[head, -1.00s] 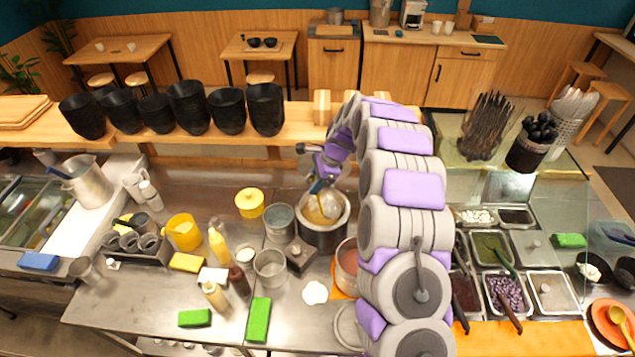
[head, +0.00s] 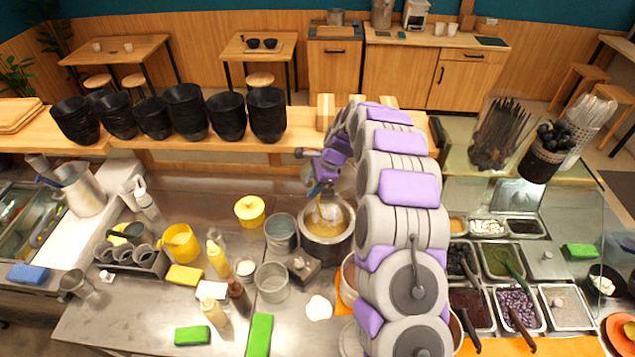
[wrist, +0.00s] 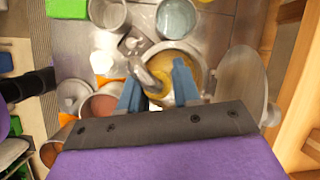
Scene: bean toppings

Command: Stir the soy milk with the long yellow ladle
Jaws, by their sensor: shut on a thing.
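A round metal pot (head: 347,243) stands on the steel counter left of my arm, with yellowish liquid (head: 343,222) inside. It also shows in the wrist view (wrist: 203,60), just beyond my fingers. My gripper (head: 320,188) is over the pot's left side in the head view. In the wrist view, its blue fingers (wrist: 157,92) are shut on the ladle (wrist: 143,74). The ladle's pale, shiny lower part (head: 329,208) reaches down into the pot. Its handle is mostly hidden by my gripper, and I cannot tell how deep its bowl sits.
A pot with reddish contents (wrist: 102,103) sits close by on an orange mat. Stacked black bowls (head: 226,117) line the wooden shelf behind. Topping trays (head: 515,307) lie to the right.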

